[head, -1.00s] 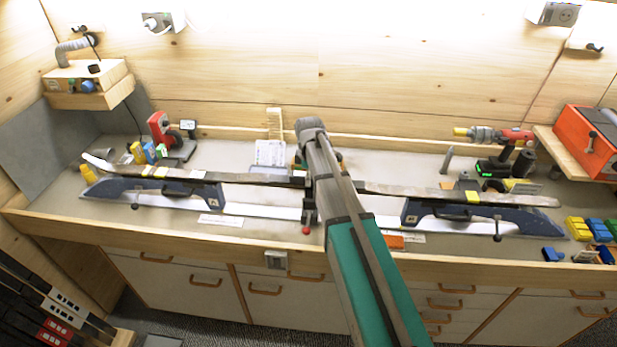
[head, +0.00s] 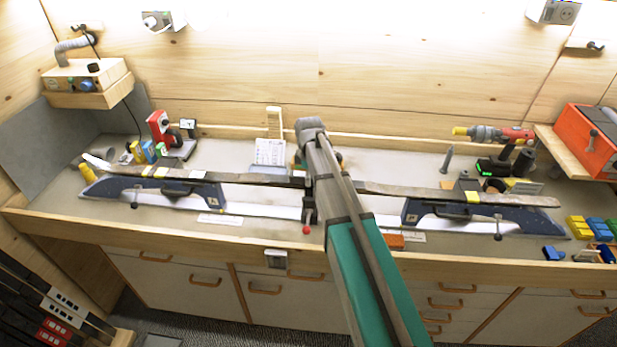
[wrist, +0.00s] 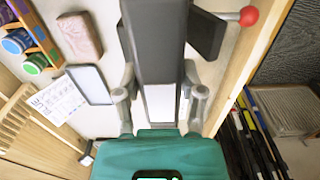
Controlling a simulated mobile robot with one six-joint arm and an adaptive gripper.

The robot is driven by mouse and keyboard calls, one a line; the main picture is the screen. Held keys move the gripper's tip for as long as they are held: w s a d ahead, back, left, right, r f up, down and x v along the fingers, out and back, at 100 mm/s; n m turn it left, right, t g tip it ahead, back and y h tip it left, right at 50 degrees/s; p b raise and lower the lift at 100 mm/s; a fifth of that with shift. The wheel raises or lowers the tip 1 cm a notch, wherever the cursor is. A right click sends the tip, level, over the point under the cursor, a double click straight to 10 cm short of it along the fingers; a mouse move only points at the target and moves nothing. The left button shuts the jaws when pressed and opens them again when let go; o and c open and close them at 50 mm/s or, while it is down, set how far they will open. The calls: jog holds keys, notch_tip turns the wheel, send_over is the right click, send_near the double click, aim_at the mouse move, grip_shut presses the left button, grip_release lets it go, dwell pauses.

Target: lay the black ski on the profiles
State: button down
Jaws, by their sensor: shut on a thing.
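The long black ski (head: 400,190) runs left to right above the bench, its pale curved tip at the far left. It lies along the tops of the two blue profiles, the left profile (head: 125,187) and the right profile (head: 480,214). I cannot tell whether it touches them. In the wrist view the black ski (wrist: 158,45) passes between the fingers of my gripper (wrist: 160,105), which is shut on it near its middle. In the head view my arm hides the gripper and part of the ski.
A centre clamp with a red knob (head: 307,230) stands below the ski's middle. Behind are a red tool (head: 158,126), a white card (head: 270,152) and a drill (head: 500,134). Coloured wax blocks (head: 577,228) lie at the right.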

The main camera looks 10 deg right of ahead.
jog(key=shift+f+b, duration=0.3)
jog(key=shift+f, duration=0.05)
dwell(0.4)
jog(key=shift+c, duration=0.6)
grip_release()
jog(key=shift+r, duration=0.15)
notch_tip(320, 180, up, 6)
jog(key=p, duration=0.6)
jog(key=s+a, duration=0.3)
jog(key=s, duration=0.7)
jog(key=s+a+p, duration=0.1)
jog(key=s+a, duration=0.3)
jog(key=s, duration=0.7)
jog(key=shift+s+r, duration=0.3)
jog(key=shift+r, duration=0.1)
jog(key=shift+f, duration=0.1)
